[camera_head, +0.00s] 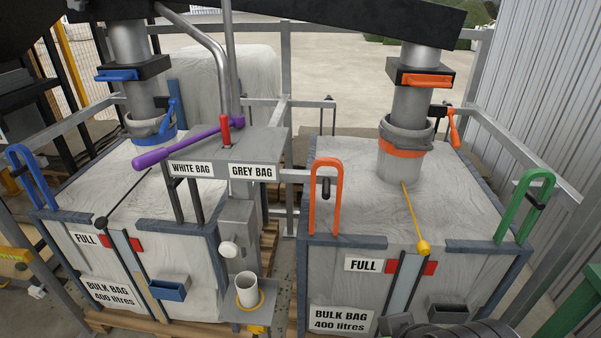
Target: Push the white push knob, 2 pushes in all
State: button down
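The white push knob (229,248) is a round, pale cap on the side of a grey post, below the WHITE BAG and GREY BAG signs. It faces left and towards me, and nothing touches it. A white cup-like cylinder (247,289) stands upright in a yellow ring on a small shelf, below and to the right of the knob. I cannot make out my gripper in this view. A dark ribbed shape (468,330) is cut off by the bottom edge, and I cannot tell what it is.
Two bulk bags marked FULL stand left (190,250) and right (440,215) of the post. A purple lever (185,142) and red handle (225,131) sit above. An orange loop (313,200), blue tray (168,288) and yellow-ended rod (423,247) stand nearby.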

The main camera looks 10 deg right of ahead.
aim_at(229, 249)
jog(key=i+j+z, duration=0.1)
jog(key=j+z, duration=0.2)
jog(key=j, duration=1.2)
jog(key=k+j+z, duration=0.1)
jog(key=j+z, duration=0.15)
jog(key=j, duration=1.25)
